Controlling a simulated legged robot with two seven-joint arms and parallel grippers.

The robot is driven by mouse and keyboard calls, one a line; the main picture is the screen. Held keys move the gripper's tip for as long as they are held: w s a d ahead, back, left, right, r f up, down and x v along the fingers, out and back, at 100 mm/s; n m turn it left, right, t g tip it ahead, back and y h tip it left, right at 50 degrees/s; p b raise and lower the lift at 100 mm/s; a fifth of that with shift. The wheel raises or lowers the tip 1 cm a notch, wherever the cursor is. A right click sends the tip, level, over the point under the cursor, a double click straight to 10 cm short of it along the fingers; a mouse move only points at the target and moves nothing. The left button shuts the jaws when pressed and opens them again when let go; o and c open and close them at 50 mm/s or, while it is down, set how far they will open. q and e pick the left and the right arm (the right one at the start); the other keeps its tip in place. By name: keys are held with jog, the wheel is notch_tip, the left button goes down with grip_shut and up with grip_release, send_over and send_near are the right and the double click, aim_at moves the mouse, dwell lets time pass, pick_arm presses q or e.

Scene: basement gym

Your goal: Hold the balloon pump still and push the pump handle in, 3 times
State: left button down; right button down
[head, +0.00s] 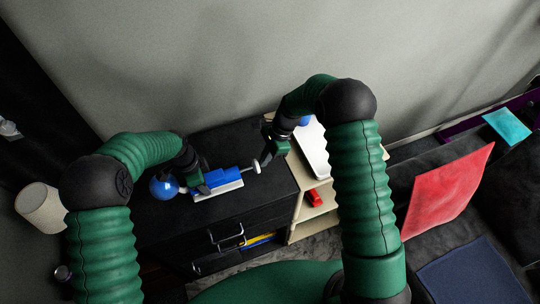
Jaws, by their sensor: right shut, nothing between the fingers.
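The balloon pump (228,176) has a blue body on a pale base and lies on the black cabinet top. A round blue balloon (163,187) is at its left end. The pump handle (256,167), a pale knob on a thin rod, sticks out at the right end. My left gripper (201,187) is at the left part of the pump body, overlapping it; its fingers are too small and dark to tell their state. My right gripper (267,160) is shut and empty, just right of the handle; I cannot tell whether it touches it.
The black cabinet (150,225) has drawers with metal handles, one partly open. A beige shelf (298,215) with a red object (314,197) stands to the right. A beige cylinder (40,207) is at the left. A sofa with a red cushion (447,192) is at the right.

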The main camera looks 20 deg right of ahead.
jog(key=shift+a, duration=2.7)
jog(key=d, duration=0.4)
jog(key=shift+w+d+r, duration=0.15)
jog(key=shift+d+r, duration=0.25)
jog(key=v, duration=0.9)
jog(key=d, duration=0.5)
jog(key=shift+s+d+r, duration=0.1)
jog(key=shift+s+d, duration=0.05)
jog(key=shift+s, duration=0.05)
